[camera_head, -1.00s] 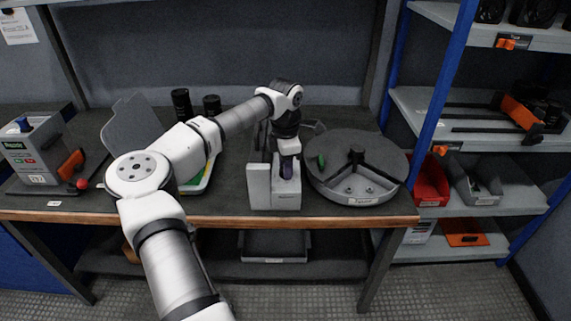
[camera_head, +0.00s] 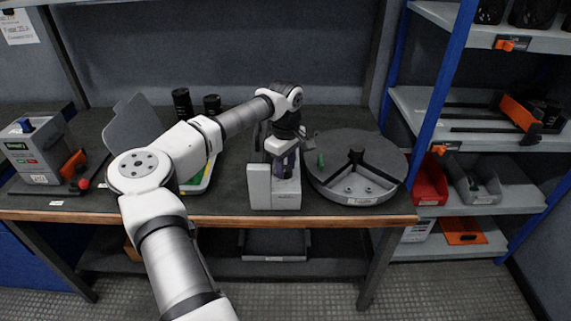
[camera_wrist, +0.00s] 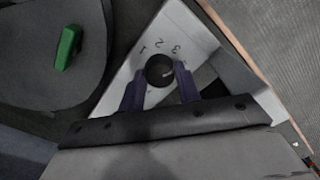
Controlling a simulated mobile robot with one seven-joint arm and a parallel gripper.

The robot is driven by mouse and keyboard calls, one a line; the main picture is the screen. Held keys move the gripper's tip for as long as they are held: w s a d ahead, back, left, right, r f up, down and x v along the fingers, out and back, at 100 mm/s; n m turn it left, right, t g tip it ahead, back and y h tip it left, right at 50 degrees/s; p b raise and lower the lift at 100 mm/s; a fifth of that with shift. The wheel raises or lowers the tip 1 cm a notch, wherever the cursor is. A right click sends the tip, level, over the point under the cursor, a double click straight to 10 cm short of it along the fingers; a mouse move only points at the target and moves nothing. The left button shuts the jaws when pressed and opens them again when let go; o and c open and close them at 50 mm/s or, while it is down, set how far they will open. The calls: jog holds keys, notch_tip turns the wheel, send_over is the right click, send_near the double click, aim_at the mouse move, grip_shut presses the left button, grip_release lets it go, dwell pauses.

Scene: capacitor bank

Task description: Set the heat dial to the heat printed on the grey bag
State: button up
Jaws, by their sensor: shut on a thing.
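The heat dial (camera_wrist: 160,70) is a round black knob on a pale grey panel (camera_wrist: 131,66), seen in the wrist view. The printed digits 1, 2 and 3 curve along its far side, and a small pale mark shows at the knob's right edge. My gripper (camera_wrist: 161,80) has its two dark fingers on either side of the knob and is shut on it. In the head view my gripper (camera_head: 283,172) is over the grey-white machine (camera_head: 272,192) at the bench front; the dial is hidden there. I cannot make out a grey bag in any view.
Shelves (camera_head: 470,140) stand at the right. The bench edge (camera_head: 350,221) is close in front.

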aim_at(286, 168)
jog(key=shift+d+m, duration=0.1)
jog(key=shift+m, duration=1.5)
jog(key=o, duration=1)
jog(key=shift+c, duration=0.2)
notch_tip(286, 168, up, 14)
jog(key=b, duration=0.1)
